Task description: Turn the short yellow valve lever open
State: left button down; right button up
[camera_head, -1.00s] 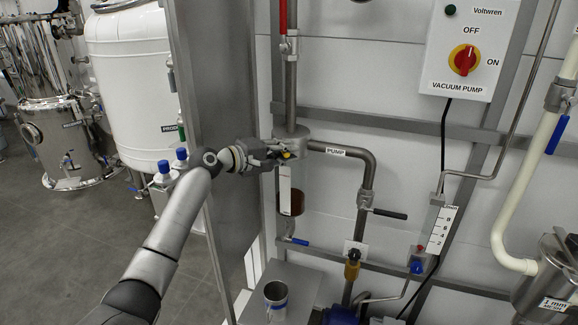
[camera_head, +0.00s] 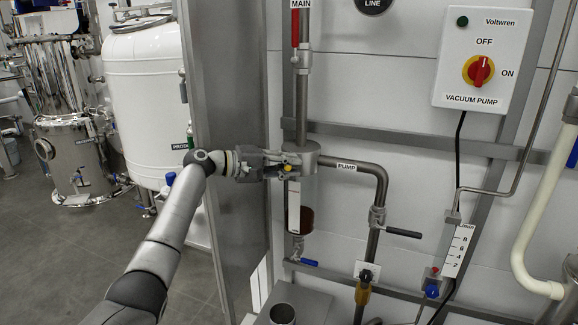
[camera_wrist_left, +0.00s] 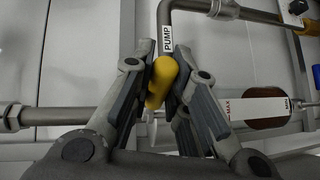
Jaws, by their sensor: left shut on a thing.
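The short yellow valve lever (camera_wrist_left: 162,78) shows between the two fingers of my left gripper (camera_wrist_left: 168,82) in the left wrist view. The fingers are shut on it from both sides. In the head view only a small yellow bit of the lever (camera_head: 288,168) shows at the tips of my left gripper (camera_head: 287,166). The gripper is in front of the grey cylindrical vessel (camera_head: 305,157), at the left end of the pipe labelled PUMP (camera_head: 347,167). The fingers hide most of the lever and its valve. My right gripper is not in view.
A red-handled valve (camera_head: 295,28) is on the vertical MAIN pipe above. A black-handled valve (camera_head: 403,233) and a blue-handled valve (camera_head: 308,262) are below. The vacuum pump switch box (camera_head: 484,62) hangs at the upper right. A grey metal post (camera_head: 228,80) stands behind my left wrist.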

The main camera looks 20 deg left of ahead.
pick_arm(q)
jog(key=c, duration=1.4)
grip_release()
jog(key=shift+v, duration=3.75)
jog(key=shift+f, duration=0.1)
jog(key=shift+c, duration=0.3)
